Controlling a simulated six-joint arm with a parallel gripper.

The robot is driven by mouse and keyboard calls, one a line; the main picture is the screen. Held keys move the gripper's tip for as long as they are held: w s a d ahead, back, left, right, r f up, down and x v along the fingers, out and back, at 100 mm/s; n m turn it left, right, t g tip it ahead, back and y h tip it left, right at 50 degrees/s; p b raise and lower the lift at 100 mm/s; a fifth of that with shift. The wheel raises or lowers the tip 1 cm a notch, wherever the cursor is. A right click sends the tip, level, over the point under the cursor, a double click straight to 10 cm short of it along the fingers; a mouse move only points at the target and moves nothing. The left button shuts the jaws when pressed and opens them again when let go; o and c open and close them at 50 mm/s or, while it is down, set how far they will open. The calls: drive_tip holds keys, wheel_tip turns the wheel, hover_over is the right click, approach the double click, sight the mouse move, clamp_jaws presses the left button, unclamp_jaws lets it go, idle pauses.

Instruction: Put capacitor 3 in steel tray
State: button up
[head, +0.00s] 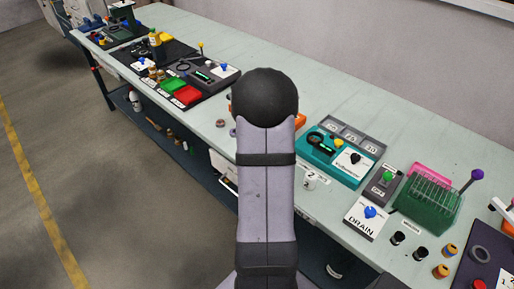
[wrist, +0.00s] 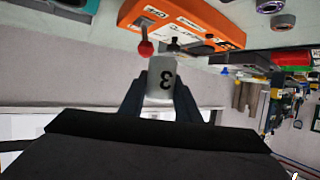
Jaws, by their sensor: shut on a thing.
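Capacitor 3 (wrist: 161,84) is a pale grey cylinder with a black "3" on its side, upside down in the wrist view. My gripper (wrist: 160,92) is shut on it, one dark finger on each side. It is held out near the bench edge, below an orange device in that picture. In the head view my arm hides the gripper and the capacitor. A white can marked "2" (head: 311,179) stands on the bench right of my arm. I cannot make out a steel tray in either view.
The orange device (wrist: 185,22) has a red-knobbed lever (wrist: 145,48) close to the capacitor. In the head view, a teal meter (head: 322,150), a DRAIN box (head: 366,216) and a green tube rack (head: 428,203) stand right. Red and green trays (head: 187,95) lie left. The bench's back strip is clear.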

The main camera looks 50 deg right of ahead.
drive_tip(key=w+a+f+n+t+b, duration=0.1)
drive_tip(key=w+a+b, duration=0.1)
drive_tip(key=w+a, duration=0.8)
drive_tip(key=s+d+m+g+h, duration=0.25)
drive_tip(key=s+m+g, duration=0.2)
drive_tip(key=s, duration=0.35)
drive_tip(key=shift+n+y, duration=0.25)
drive_tip(key=shift+y, duration=0.2)
drive_tip(key=shift+w+d+f+b, duration=0.15)
drive_tip(key=shift+f+b, duration=0.1)
drive_tip(key=shift+f, duration=2.3)
drive_tip(key=shift+w+d+f+b, duration=0.1)
drive_tip(key=shift+f+b, duration=0.15)
drive_tip(key=shift+f, duration=2.3)
drive_tip(key=shift+f, duration=0.15)
drive_tip(key=o, duration=1.1)
drive_tip(key=shift+s, duration=0.1)
